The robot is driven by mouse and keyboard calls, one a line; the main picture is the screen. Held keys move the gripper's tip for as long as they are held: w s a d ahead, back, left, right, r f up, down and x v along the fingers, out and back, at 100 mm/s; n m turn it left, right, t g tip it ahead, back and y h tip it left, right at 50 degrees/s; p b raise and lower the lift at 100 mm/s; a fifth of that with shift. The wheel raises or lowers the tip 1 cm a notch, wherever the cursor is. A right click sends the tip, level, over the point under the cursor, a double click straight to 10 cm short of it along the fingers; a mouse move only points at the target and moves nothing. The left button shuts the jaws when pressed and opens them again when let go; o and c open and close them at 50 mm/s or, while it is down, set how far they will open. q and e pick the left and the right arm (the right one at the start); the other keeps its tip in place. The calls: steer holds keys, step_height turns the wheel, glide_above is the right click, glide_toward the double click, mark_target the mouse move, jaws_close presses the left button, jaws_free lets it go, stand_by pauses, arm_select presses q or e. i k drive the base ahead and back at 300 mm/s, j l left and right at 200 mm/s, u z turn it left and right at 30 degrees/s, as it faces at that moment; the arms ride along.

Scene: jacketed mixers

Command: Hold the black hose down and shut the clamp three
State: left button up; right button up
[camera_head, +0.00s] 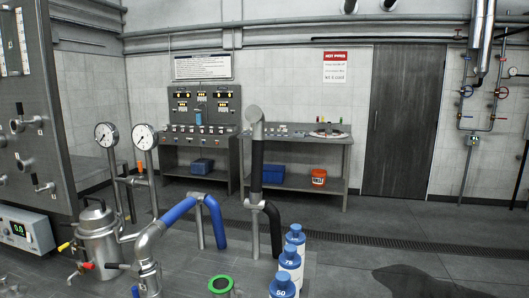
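A black hose (272,226) curves down from a grey fitting beside an upright grey pipe, at the centre of the head view. The upright pipe carries a black sleeve (256,165) below its angled grey top. A blue hose (178,211) runs from a silver elbow, and another blue length (215,222) bends down towards the floor. I cannot make out any clamp or a number three on one. Neither of my grippers shows in the view.
A steel vessel (98,240) with two gauges stands at the left. Blue-topped white bottles (289,262) and a green ring (220,284) are in front. Workbenches (300,155) and a dark door (399,120) stand behind. Floor at the right is clear, with a dark wet-looking patch (425,282).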

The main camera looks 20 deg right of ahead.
mark_target(253, 114)
steer(key=l+u, duration=0.15)
steer(key=l, duration=0.3)
steer(key=k+l+u, duration=0.2)
steer(key=l, duration=0.25)
steer(key=i+l+u, duration=0.15)
steer(key=l, duration=0.3)
steer(key=l+u, duration=0.15)
steer(key=l, duration=0.35)
steer(key=i+l+u, duration=0.2)
steer(key=l, duration=0.4)
steer(key=l+u, duration=0.15)
steer(key=l, duration=0.45)
steer(key=i+l+u, duration=0.2)
steer(key=l, duration=0.95)
steer(key=i+l+u, duration=0.1)
steer(key=l, duration=0.4)
